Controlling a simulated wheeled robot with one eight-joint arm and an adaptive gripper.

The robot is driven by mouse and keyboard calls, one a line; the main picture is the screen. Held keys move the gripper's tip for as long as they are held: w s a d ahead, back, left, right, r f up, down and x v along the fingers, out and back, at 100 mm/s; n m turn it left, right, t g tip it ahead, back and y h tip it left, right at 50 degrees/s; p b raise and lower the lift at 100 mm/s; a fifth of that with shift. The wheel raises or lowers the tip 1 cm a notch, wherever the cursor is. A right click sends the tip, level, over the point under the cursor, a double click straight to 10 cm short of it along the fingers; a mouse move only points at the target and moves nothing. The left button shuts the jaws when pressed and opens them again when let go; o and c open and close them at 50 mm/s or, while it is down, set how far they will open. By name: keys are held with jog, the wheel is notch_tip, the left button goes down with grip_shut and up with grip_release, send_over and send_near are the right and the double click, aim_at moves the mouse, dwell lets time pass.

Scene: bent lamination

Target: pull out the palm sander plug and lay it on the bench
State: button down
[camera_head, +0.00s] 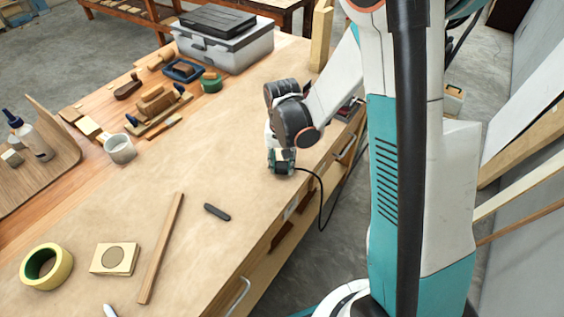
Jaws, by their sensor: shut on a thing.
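My gripper (283,168) points down at the bench top, close to the bench's right edge. It is shut on the palm sander plug, which the fingers hide. A black cable (320,195) comes out beside the fingertips, hangs over the bench edge in a loop and runs back up behind my arm. I cannot tell whether the plug touches the bench (235,165). The palm sander itself cannot be made out clearly. A small dark and red thing (349,109) shows at the far bench edge, partly hidden by my arm.
A white cup (120,148), glue bottle (31,137) and grey storage box (226,45) stand left and behind. The middle of the bench is clear.

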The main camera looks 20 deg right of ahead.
jog(key=shift+f, duration=0.1)
jog(key=c, duration=1.1)
grip_release()
jog(key=shift+o, duration=0.2)
notch_tip(320, 180, up, 12)
jog(key=f, duration=0.1)
jog(key=s+r+n+t, duration=0.2)
jog(key=s+r, duration=0.3)
jog(key=s, duration=0.3)
jog(key=s+r+n+t+b, duration=0.1)
jog(key=s+r+n+t, duration=0.2)
jog(key=s+r+t, duration=0.2)
jog(key=s, duration=0.2)
jog(key=shift+s+d+r+b, duration=0.25)
jog(key=shift+s+d+b, duration=0.05)
jog(key=shift+s, duration=0.05)
